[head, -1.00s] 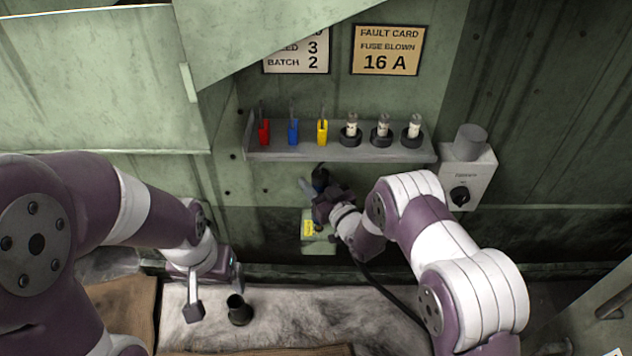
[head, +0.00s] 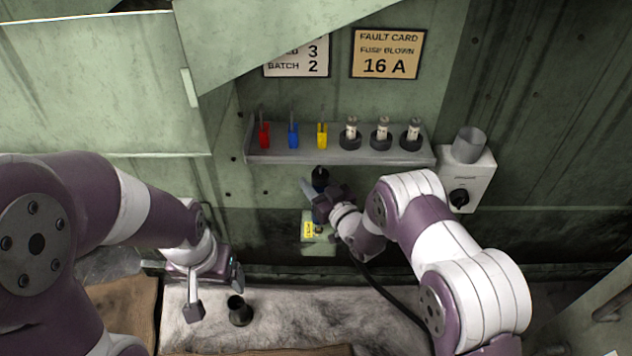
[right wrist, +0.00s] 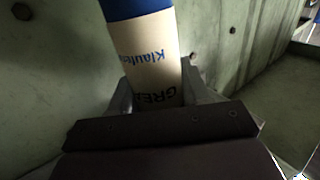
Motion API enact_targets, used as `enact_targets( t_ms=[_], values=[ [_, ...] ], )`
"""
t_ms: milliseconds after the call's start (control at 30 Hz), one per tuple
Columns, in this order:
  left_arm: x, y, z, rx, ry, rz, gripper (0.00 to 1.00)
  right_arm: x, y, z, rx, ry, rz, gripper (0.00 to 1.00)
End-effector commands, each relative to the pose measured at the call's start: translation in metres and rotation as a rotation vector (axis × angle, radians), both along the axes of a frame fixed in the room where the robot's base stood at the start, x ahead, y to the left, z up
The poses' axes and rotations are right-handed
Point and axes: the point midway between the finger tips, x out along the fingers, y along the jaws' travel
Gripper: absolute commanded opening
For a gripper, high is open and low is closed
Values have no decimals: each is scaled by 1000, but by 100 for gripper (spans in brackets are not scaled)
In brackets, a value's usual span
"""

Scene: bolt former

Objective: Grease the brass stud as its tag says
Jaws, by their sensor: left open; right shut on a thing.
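My right gripper (head: 322,203) is shut on a grease tube, cream and blue with partly hidden lettering. In the right wrist view the tube (right wrist: 148,62) stands between the fingers. In the head view the gripper is below the shelf, over a pale green block with a yellow tag (head: 307,229). The tag's writing is too small to read. I cannot make out the brass stud clearly; my gripper covers part of that spot. My left gripper (head: 216,294) is open and empty, low at the left, beside a black cup (head: 239,311).
A grey shelf (head: 340,157) holds red (head: 264,135), blue (head: 293,135) and yellow (head: 322,135) pieces and several fuses in black holders. A fault card (head: 387,54) reads 16 A. A switch box (head: 466,180) is at right. A slanted green panel hides part of the batch card (head: 297,58).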

Motion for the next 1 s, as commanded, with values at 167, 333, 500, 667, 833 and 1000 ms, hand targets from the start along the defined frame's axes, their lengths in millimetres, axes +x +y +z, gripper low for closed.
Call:
enact_targets(
  t_ms=[167, 333, 500, 667, 833, 1000],
  values=[
    [0, 0, 0, 0, 0, 0, 79, 1, 0, 1, 1, -4, 0, 0],
    [0, 0, -3, 0, 0, 0, 79, 1, 0, -1, 2, -6, 0, 0],
    [0, 0, -6, 0, 0, 0, 79, 1, 0, -5, 2, -6, 0, 0],
    [0, 0, -9, 0, 0, 0, 79, 1, 0, -8, 1, -5, 0, 0],
    [0, 0, -12, 0, 0, 0, 79, 1, 0, -12, 1, -4, 0, 0],
    [0, 0, -11, 0, 0, 0, 79, 1, 0, -12, 1, -3, 0, 0]
  ],
)
